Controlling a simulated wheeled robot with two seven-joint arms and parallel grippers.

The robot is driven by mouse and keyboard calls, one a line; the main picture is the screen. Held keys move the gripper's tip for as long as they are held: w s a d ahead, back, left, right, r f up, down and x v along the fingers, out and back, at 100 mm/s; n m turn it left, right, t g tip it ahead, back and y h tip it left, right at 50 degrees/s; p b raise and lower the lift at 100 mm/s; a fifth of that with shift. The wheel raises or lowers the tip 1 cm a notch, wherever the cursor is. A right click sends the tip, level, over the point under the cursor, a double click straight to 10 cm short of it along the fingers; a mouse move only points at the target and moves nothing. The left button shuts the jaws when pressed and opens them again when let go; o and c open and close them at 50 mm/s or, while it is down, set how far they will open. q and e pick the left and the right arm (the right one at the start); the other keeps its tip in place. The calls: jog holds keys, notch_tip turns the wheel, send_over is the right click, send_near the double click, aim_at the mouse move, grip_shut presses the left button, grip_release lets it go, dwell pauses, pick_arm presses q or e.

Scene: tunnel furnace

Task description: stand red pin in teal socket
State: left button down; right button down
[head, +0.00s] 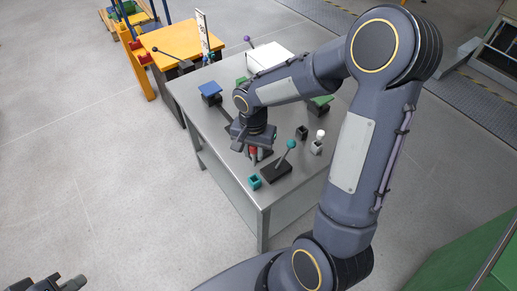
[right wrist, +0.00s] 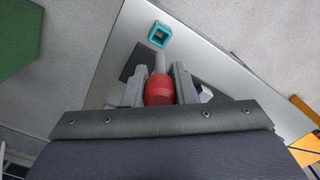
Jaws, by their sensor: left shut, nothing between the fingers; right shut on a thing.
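The red pin (head: 253,153) is in my right gripper (head: 255,151), over the near part of the grey table. In the right wrist view the red pin (right wrist: 160,90) sits between the two fingers of my right gripper (right wrist: 160,84). A pale grey rod shows just beyond it; I cannot tell whether it belongs to the pin. The small square teal socket (head: 254,183) stands near the table's front corner, apart from the pin. In the right wrist view the teal socket (right wrist: 150,35) is ahead of the fingers and its opening looks empty. My left gripper (head: 72,284) is shut, far from the table.
A black base (head: 276,172) with a teal-knobbed lever (head: 291,144) stands right beside the socket. Small dark (head: 301,132) and grey (head: 316,147) blocks lie further right. A blue-topped piece (head: 210,89) and a white box (head: 269,56) are further back. My right arm hides part of the table.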

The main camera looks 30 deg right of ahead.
aim_at(254, 163)
jog(key=shift+f+b, duration=2)
jog(key=shift+f, duration=0.9)
jog(key=shift+f+b, duration=2.15)
jog(key=shift+f, duration=0.05)
jog(key=c, duration=1.1)
grip_release()
notch_tip(254, 163, up, 8)
jog(key=shift+f, duration=0.2)
jog(key=shift+r, duration=0.15)
